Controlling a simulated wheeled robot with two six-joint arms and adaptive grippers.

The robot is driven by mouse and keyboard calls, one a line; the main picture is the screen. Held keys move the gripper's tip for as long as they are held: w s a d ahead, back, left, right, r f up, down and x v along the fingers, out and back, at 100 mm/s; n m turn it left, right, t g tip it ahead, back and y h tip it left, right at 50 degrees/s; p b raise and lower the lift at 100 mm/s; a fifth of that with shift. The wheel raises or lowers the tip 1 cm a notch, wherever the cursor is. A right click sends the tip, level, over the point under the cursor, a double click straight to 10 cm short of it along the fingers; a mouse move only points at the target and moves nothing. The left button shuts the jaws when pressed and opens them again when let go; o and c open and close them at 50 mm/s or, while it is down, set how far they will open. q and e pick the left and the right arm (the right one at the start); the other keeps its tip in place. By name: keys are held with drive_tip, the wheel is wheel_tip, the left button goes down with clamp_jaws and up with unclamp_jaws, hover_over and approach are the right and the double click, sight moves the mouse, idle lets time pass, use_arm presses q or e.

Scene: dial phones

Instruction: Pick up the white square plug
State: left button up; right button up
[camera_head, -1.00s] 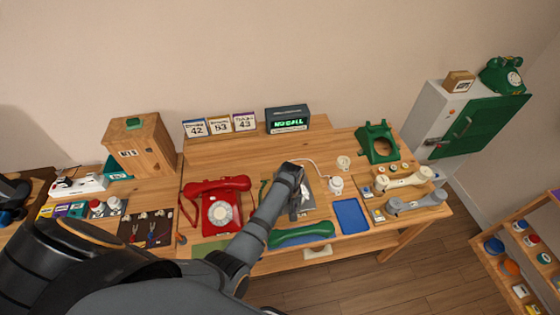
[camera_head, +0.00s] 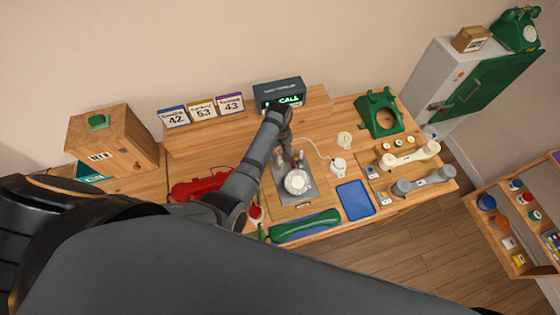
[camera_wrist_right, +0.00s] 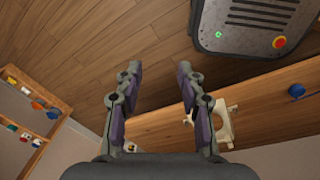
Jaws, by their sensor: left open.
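A small white piece (camera_head: 338,167) with a thin white cord stands on the table, right of the grey plate; it may be the white plug, but its square shape is too small to confirm. My left gripper (camera_head: 285,142) is open at the back of the grey plate (camera_head: 281,197), left of the white piece and apart from it. Its fingers are small and partly hidden by its wrist. My right gripper (camera_wrist_right: 159,78) is open and empty in the right wrist view, above floor and table edge.
A white dial sits on the grey plate. A green handset (camera_head: 304,226) and blue tray (camera_head: 355,198) lie in front. A cream knob (camera_head: 344,140) stands behind the white piece. The display box (camera_head: 279,92) is behind my left gripper. Handsets (camera_head: 411,156) lie right.

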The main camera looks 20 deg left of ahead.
use_arm(q)
drive_tip(key=shift+w+a+f, duration=0.15)
drive_tip(key=shift+w+f, duration=0.05)
drive_tip(key=shift+f, duration=0.25)
drive_tip(key=shift+w+f+b, duration=0.15)
drive_tip(key=shift+f+b, duration=0.45)
drive_tip(key=shift+b, duration=0.15)
drive_tip(key=f+b, duration=0.1)
drive_tip(key=b, duration=0.1)
drive_tip(key=f+b, duration=0.3)
drive_tip(key=b, duration=0.1)
drive_tip(key=shift+w+f, duration=0.15)
drive_tip(key=shift+w, duration=0.1)
drive_tip(key=shift+r, duration=0.25)
drive_tip(key=shift+s, duration=0.1)
drive_tip(key=c, duration=0.4)
clamp_jaws()
use_arm(e)
wheel_tip(320, 180, down, 8)
drive_tip(key=w+a, duration=0.1)
drive_tip(key=w, duration=0.1)
drive_tip(key=shift+w+r, duration=0.2)
drive_tip(key=shift+w, duration=0.15)
